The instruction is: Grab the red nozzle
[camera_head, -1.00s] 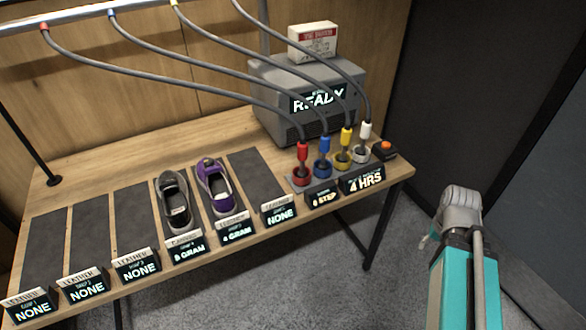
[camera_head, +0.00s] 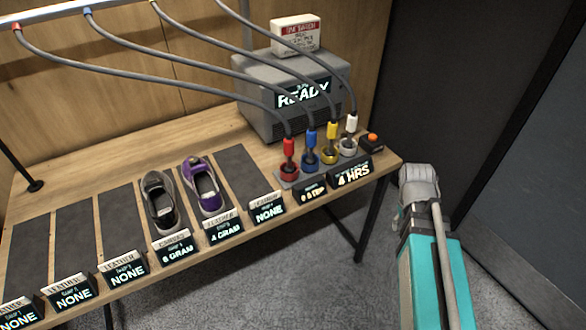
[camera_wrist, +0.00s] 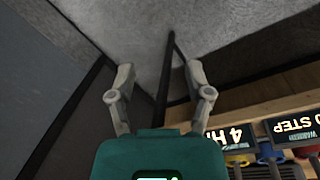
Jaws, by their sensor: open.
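The red nozzle (camera_head: 288,147) stands upright in a red round holder (camera_head: 288,173) near the right end of the wooden table. A grey hose runs from its top up to the rail. It is the leftmost nozzle in a row with blue, yellow and white ones. My arm (camera_head: 430,270) is at the right, off the table's right end and apart from the nozzle; the fingers cannot be made out there. In the wrist view my gripper (camera_wrist: 160,82) is open with nothing between its fingers. The red nozzle itself cannot be made out in the wrist view.
The blue (camera_head: 310,138), yellow (camera_head: 331,130) and white (camera_head: 351,124) nozzles stand close beside it. A grey machine (camera_head: 262,97) reading READY is behind. Black and purple shoes (camera_head: 205,188) lie on mats at left. Sign boxes (camera_head: 352,174) line the front edge. Floor right of the table is clear.

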